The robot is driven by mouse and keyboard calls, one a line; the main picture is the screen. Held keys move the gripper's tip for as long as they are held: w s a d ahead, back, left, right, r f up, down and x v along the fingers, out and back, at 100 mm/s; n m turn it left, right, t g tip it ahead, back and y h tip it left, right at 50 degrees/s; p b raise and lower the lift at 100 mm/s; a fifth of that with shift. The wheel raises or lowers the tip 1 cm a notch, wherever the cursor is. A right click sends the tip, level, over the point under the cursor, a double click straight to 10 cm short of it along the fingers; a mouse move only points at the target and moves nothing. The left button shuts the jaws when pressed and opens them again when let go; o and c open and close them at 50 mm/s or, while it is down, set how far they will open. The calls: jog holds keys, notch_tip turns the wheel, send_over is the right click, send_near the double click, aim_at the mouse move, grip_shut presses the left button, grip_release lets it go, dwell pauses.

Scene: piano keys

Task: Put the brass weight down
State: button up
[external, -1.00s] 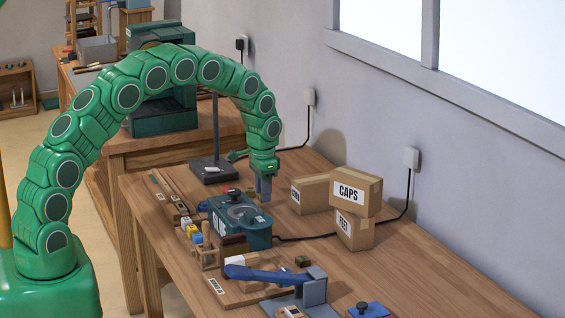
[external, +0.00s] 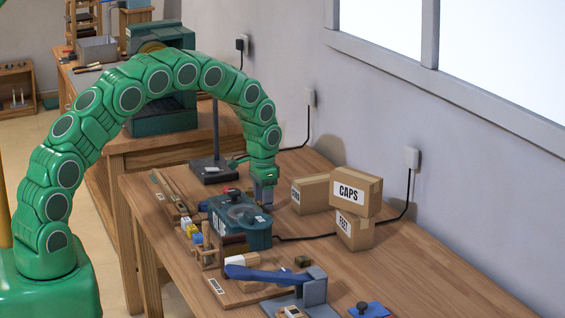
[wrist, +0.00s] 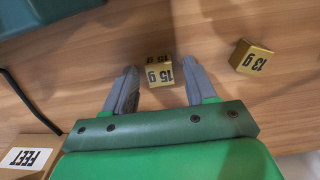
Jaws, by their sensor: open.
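In the wrist view, a brass weight marked 15 g (wrist: 158,73) is a small cube at the tips of my open gripper (wrist: 158,66). A gap shows between it and each finger. Bare wood shows around it, but I cannot tell whether it rests on the bench. A second brass weight, marked 13 g (wrist: 251,57), sits on the wood to the right, apart from the fingers. In the external view, my gripper (external: 264,205) points down just behind the teal device with a round top (external: 240,222).
Cardboard boxes, one marked CAPS (external: 348,190), stand to the right of my gripper. A black cable (external: 310,236) runs along the bench from the teal device. A blue lever (external: 270,274) lies at the front. The right part of the bench (external: 440,270) is clear.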

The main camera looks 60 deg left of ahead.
notch_tip(320, 180, up, 12)
jog(key=f, duration=0.1)
jog(key=s+d+r, duration=0.7)
jog(key=s+r, duration=0.2)
jog(key=r, duration=0.1)
jog(key=s+d+r, duration=0.3)
jog(key=s+d, duration=0.1)
jog(key=s, duration=0.3)
jog(key=s+d+r, duration=0.2)
jog(key=s+d, duration=0.1)
jog(key=s, duration=0.4)
jog(key=s+d+g, duration=0.1)
jog(key=s+d, duration=0.3)
jog(key=s, duration=1)
jog(key=s+d, duration=0.4)
jog(key=s, duration=1)
jog(key=shift+d+g, duration=0.3)
jog(key=shift+g, duration=0.1)
